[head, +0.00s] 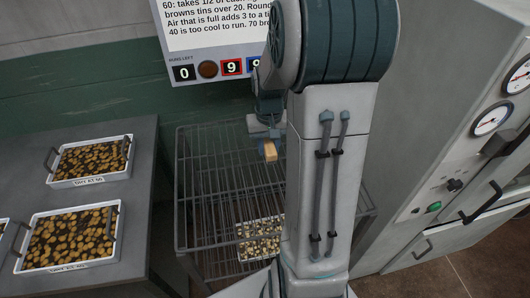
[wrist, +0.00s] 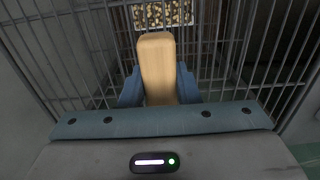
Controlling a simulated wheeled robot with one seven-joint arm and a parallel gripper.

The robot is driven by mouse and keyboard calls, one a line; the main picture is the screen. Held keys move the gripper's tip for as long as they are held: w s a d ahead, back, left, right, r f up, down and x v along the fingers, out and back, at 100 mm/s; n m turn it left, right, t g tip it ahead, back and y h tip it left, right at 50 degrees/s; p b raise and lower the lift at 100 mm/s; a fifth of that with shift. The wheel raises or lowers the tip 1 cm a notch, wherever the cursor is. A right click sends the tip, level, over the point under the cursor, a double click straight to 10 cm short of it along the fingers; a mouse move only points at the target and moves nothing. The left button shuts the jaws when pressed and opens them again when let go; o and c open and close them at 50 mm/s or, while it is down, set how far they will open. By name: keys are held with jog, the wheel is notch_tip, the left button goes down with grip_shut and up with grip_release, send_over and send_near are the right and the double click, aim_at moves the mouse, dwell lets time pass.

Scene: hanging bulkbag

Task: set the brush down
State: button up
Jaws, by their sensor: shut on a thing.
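The brush shows as a pale wooden block or handle (wrist: 157,62) in the wrist view, upright between the two blue-grey fingers. Its bristles are not visible. My gripper (wrist: 159,88) is shut on it. In the head view the brush (head: 270,151) is a small tan piece at the end of my gripper (head: 268,138), in front of the wire rack (head: 210,165). My arm hides part of the rack. I cannot tell whether the brush touches the rack.
A tray of pale pieces (head: 258,240) sits low in the rack. Labelled trays (head: 90,160) (head: 68,237) of brown pieces stand on the dark table (head: 140,190) at left. A grey cabinet with gauges (head: 440,130) stands at right. A sign (head: 215,30) hangs behind.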

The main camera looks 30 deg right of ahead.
aim_at(265, 165)
jog(key=shift+w+a+f, duration=0.4)
jog(key=shift+a+f, duration=0.05)
jog(key=shift+f+p, duration=0.4)
jog(key=shift+f, duration=1.5)
jog(key=shift+f, duration=0.15)
jog(key=o, duration=1)
jog(key=shift+c, duration=0.2)
